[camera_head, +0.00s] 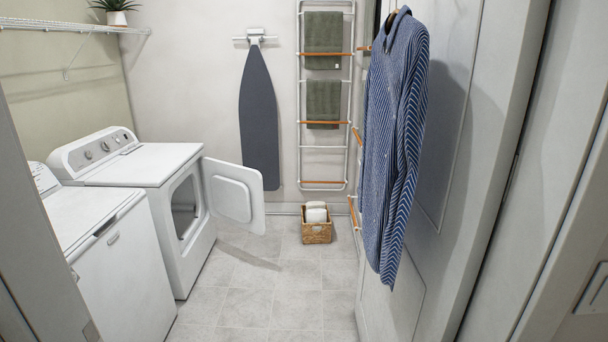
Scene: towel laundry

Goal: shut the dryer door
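The white dryer (193,247) stands against the left wall, the farther of two white machines. Its door (234,195) is open, swung out to the right on the far side of the opening, with its inner face toward me. The round-edged dark drum opening (184,208) shows in the front panel. I cannot tell what is inside the drum. Neither of my grippers shows in the head view.
A white washer (110,262) stands nearer on the left. A wicker basket (316,233) with rolled towels sits on the floor at the back. A striped shirt (391,150) hangs on the right by the open room door (440,190). The tiled floor (270,300) between is clear.

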